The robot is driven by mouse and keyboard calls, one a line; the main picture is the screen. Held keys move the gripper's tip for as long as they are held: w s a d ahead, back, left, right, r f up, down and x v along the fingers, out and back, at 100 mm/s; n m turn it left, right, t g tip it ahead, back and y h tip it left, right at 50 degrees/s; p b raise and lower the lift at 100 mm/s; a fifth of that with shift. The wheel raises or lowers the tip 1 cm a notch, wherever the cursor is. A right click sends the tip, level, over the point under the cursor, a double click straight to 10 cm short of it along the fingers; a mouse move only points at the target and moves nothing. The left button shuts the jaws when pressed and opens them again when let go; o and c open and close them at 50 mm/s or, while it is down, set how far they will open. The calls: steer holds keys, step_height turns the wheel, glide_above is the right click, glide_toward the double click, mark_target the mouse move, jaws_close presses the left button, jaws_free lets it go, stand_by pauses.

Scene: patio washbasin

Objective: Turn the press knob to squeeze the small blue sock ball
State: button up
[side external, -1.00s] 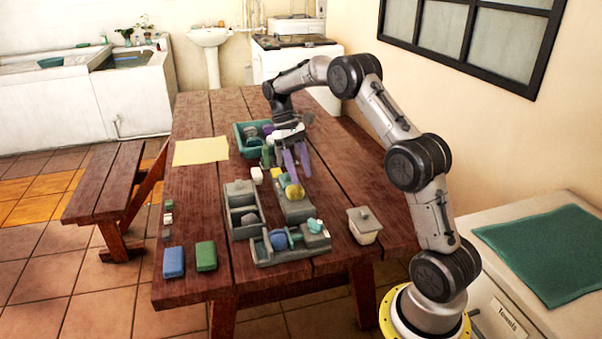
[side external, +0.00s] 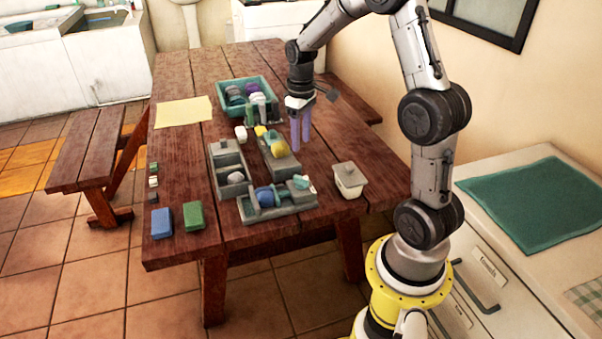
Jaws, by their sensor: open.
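The press appears to be the grey open-topped holder (side external: 248,216) near the front of the wooden table. A small blue ball (side external: 264,197) lies in its left part, beside a grey block. A teal knob-like piece (side external: 301,181) shows at its right end; I cannot tell for certain that it is the press knob. My gripper (side external: 301,131) has two purple fingers pointing down, apart and empty. It is behind the press, to the right of a second grey fixture (side external: 283,166) with a yellow round piece (side external: 278,150), and touches neither visibly.
Blue (side external: 161,223) and green (side external: 193,215) blocks lie front left. Yellow cloth (side external: 184,111) lies at the back left.

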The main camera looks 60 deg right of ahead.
mark_target(301, 177)
step_height(301, 177, down, 12)
steer(key=shift+f, duration=0.1)
stand_by(0.5)
jaws_close()
